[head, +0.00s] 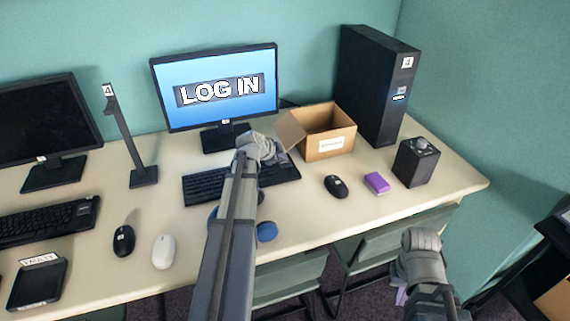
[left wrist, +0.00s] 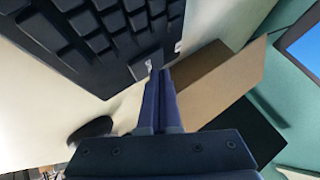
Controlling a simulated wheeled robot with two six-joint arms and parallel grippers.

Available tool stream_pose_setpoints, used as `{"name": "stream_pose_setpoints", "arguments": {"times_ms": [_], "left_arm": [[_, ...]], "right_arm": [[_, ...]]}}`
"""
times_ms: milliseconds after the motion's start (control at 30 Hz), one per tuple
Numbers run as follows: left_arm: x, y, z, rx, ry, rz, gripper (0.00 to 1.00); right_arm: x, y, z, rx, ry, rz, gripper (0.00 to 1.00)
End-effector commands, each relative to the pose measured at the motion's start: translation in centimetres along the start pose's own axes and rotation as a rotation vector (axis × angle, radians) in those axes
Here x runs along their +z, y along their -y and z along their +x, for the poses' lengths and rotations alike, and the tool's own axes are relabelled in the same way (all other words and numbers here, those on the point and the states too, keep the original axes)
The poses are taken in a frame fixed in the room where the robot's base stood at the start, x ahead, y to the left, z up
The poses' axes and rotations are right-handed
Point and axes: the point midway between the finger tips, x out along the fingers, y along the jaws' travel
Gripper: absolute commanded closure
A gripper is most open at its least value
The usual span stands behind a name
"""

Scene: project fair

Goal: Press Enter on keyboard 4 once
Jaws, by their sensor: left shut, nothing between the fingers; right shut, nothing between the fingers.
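The black keyboard (head: 204,187) lies in front of the monitor (head: 215,88) reading "LOG IN"; my left arm hides its middle. My left gripper (head: 278,156) is over the keyboard's right part, near its back edge. In the left wrist view, its shut, empty fingers (left wrist: 154,76) point at the keyboard's (left wrist: 85,40) edge beside a small pale label. I cannot tell whether the tips touch it, and no key legend is readable. My right gripper (head: 403,293) is shut and empty, low in front of the table at the right.
An open cardboard box (head: 325,145) stands behind the keyboard's right end. A black mouse (head: 336,187), purple block (head: 377,183), black knob box (head: 415,163) and computer tower labelled 4 (head: 375,85) are to the right. A headset stand labelled 4 (head: 142,176) is at left.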

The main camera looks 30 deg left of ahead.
Motion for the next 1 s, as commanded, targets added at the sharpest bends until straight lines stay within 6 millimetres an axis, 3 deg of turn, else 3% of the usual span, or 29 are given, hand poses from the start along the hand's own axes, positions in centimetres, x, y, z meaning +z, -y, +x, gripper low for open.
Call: {"name": "stream_pose_setpoints", "arguments": {"times_ms": [1000], "left_arm": [[0.38, -0.38, 0.52, 0.0, 0.0, 0.0, 1.0]], "right_arm": [[-0.04, 0.07, 0.74, 0.0, 0.0, 0.0, 1.0]]}}
